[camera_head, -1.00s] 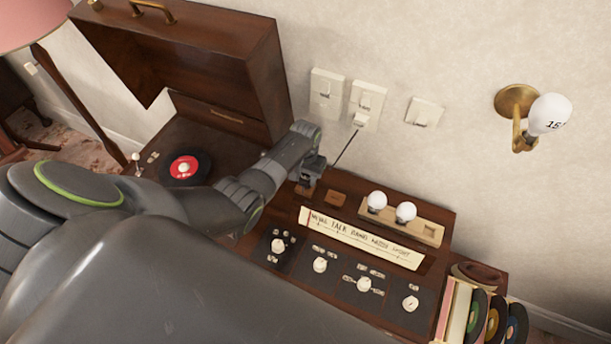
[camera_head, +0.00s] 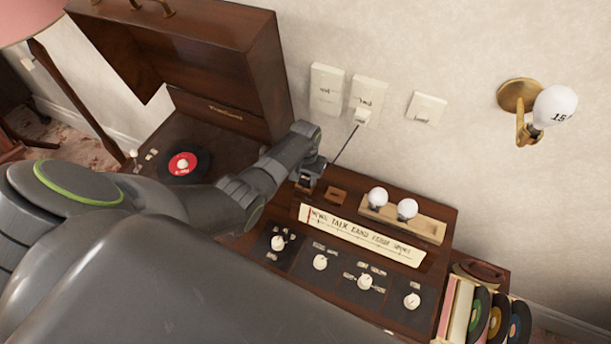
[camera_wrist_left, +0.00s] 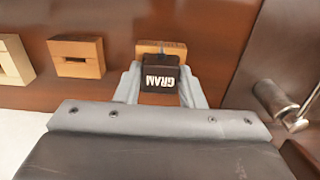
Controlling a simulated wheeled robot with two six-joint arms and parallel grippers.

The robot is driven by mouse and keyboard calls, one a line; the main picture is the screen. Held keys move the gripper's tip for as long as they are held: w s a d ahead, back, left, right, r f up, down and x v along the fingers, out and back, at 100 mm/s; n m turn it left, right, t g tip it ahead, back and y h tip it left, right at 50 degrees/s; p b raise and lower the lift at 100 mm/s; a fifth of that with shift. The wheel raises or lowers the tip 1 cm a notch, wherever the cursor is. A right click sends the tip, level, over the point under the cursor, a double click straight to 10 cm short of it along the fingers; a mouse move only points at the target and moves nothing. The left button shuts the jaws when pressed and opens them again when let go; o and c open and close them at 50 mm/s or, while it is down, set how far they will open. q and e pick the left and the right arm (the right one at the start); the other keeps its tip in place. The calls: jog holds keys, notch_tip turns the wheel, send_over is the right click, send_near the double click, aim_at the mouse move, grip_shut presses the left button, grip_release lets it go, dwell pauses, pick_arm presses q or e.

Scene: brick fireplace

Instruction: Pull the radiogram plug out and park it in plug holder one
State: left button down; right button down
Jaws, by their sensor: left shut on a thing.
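In the head view my left gripper (camera_head: 309,172) is low over this holder (camera_head: 304,187), at the cabinet's back edge. A second wooden holder (camera_head: 336,194) stands to its right and looks empty. My right gripper is not in view.
Wall plates (camera_head: 327,90) are behind the cabinet. A pale plug (camera_head: 362,117) sits at the middle plate, with a dark cord running down behind the cabinet. A bulb rack (camera_head: 430,229) is right of the holders. The open lid (camera_head: 190,75) stands left of my gripper.

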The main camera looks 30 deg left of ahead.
pick_arm(q)
jog(key=c, duration=0.9)
grip_release()
jog(key=shift+o, duration=0.2)
jog(key=shift+r, duration=0.55)
notch_tip(320, 180, up, 16)
jog(key=shift+p, duration=0.45)
